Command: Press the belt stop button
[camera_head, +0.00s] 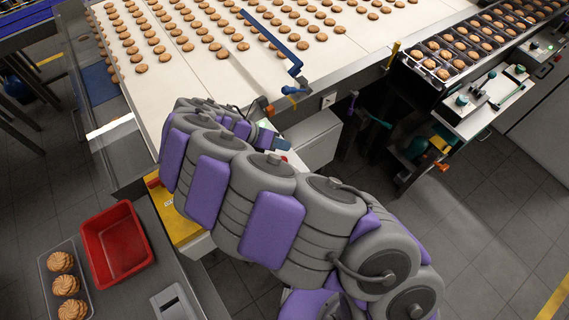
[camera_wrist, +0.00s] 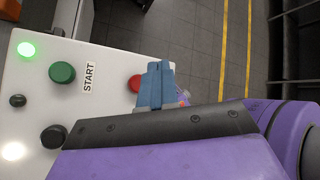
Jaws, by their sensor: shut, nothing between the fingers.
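The control panel (camera_wrist: 105,60) is a pale box with a green button (camera_wrist: 62,72) beside the printed word START. A red button (camera_wrist: 134,84), likely the belt stop button, sits to the right of that word, partly hidden by my fingers. My gripper (camera_wrist: 157,75) is shut and empty, its blue fingertips overlapping the red button's right edge. I cannot tell whether they touch it. In the head view, the red button (camera_head: 284,158) shows small beside my gripper (camera_head: 268,138), and my arm hides most of the panel.
A lit green lamp (camera_wrist: 27,49) and dark knobs (camera_wrist: 52,136) are on the panel. A red bin (camera_head: 115,240) and biscuit tray (camera_head: 45,275) stand at lower left.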

